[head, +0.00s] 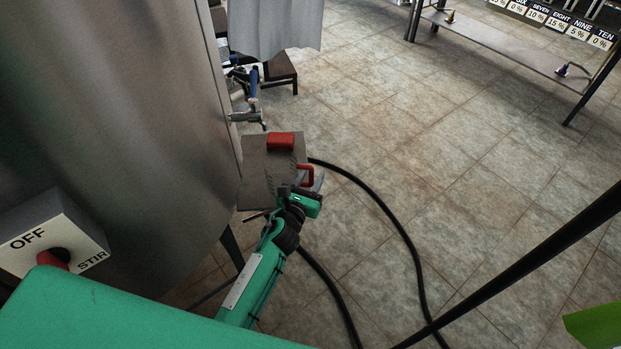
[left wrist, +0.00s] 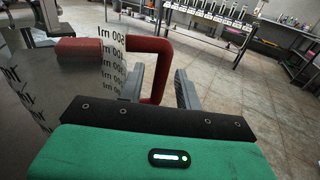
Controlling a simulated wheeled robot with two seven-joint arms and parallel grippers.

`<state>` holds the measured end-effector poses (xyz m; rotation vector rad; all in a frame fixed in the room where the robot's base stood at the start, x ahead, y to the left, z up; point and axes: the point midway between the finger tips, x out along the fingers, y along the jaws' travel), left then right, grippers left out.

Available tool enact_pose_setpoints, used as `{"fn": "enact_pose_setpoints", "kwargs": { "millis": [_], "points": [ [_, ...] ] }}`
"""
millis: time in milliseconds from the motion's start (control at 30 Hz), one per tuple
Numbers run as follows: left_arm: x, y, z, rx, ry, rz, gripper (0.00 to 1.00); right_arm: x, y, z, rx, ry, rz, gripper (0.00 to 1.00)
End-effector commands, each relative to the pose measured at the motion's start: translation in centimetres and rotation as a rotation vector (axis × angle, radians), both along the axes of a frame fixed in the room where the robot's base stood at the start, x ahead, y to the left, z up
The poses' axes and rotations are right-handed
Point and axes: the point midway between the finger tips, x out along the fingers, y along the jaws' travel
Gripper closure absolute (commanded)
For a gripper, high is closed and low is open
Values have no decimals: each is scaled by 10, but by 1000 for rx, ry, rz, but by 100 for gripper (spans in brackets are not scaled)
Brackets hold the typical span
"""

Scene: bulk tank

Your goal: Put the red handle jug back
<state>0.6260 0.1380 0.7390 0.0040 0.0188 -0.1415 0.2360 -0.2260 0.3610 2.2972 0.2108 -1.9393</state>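The jug's red handle (head: 306,174) shows in the head view beside a grey metal plate (head: 258,180). In the left wrist view the red handle (left wrist: 163,62) is a squared loop next to a strip of millilitre markings (left wrist: 112,60); the jug's body is hard to make out. My left gripper (head: 314,184) is at the handle. In the left wrist view its two fingers (left wrist: 160,88) are apart, with the upright part of the handle showing between them; I see a gap to the right finger and cannot tell contact on the left. My right gripper is out of view.
A red block (head: 281,141) is just behind the handle. The big steel tank (head: 120,120) stands close on the left, with an OFF/STIR switch box (head: 55,240) and a valve (head: 246,116). A black hose (head: 395,225) loops over open tiled floor. A rack (head: 510,50) stands far right.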

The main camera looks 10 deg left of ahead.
Motion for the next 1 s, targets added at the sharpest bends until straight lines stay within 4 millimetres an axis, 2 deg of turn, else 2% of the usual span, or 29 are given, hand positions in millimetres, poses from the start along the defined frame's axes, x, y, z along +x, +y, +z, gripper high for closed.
{"fn": "enact_pose_setpoints", "kwargs": {
  "millis": [267, 300, 367, 700, 1000],
  "points": [
    [0, 0, 4, 0, 0, 0, 66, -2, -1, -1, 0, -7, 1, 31],
    [-6, 1, 2, 1, 2, 0, 66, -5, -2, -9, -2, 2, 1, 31],
    [-15, 3, 1, 1, 2, 0, 66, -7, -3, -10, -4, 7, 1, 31],
    [-79, 12, 1, 1, 2, 0, 66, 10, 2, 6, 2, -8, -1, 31],
    [-114, 16, 3, 0, 1, 0, 66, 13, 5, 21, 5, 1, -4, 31]
  ]
}}
